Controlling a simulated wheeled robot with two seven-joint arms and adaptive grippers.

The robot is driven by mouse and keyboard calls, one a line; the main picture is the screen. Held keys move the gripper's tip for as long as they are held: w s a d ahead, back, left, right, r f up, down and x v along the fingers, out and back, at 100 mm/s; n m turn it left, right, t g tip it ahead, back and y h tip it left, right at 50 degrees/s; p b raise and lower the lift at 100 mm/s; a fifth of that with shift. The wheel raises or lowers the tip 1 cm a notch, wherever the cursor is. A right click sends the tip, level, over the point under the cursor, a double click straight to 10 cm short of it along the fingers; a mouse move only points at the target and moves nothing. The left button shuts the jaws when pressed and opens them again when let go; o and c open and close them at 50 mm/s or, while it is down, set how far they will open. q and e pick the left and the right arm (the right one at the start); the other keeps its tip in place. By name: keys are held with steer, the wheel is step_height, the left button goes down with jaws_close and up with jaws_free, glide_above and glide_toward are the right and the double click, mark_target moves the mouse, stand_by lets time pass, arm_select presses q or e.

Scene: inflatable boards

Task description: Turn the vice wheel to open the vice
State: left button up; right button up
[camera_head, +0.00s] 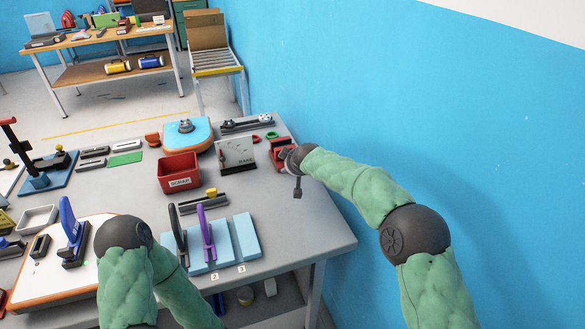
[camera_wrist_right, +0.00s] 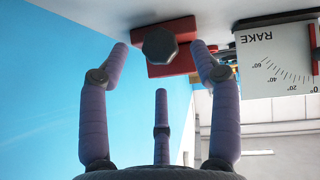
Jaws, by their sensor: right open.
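The red vice (camera_head: 277,150) sits at the right edge of the table, near the blue wall. My right gripper (camera_head: 290,163) is at its near side and partly covers it. In the right wrist view the red vice (camera_wrist_right: 165,68) is at the top, with a dark hexagonal wheel (camera_wrist_right: 159,44) facing the camera. My right gripper's fingers (camera_wrist_right: 160,62) are spread around the wheel's line with nothing between them. I cannot tell whether they touch it. My left arm is at lower left in the head view; its gripper is out of sight.
A gauge plate marked RAKE (camera_head: 237,154) stands just left of the vice. A red scrap bin (camera_head: 180,173), blue-topped board (camera_head: 187,134) and light blue strips (camera_head: 245,236) are on the table (camera_head: 300,232). The blue wall (camera_head: 330,90) is close on the right.

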steer(key=shift+b+x, duration=0.4)
steer(key=shift+x, duration=1.75)
steer(key=c, duration=1.2)
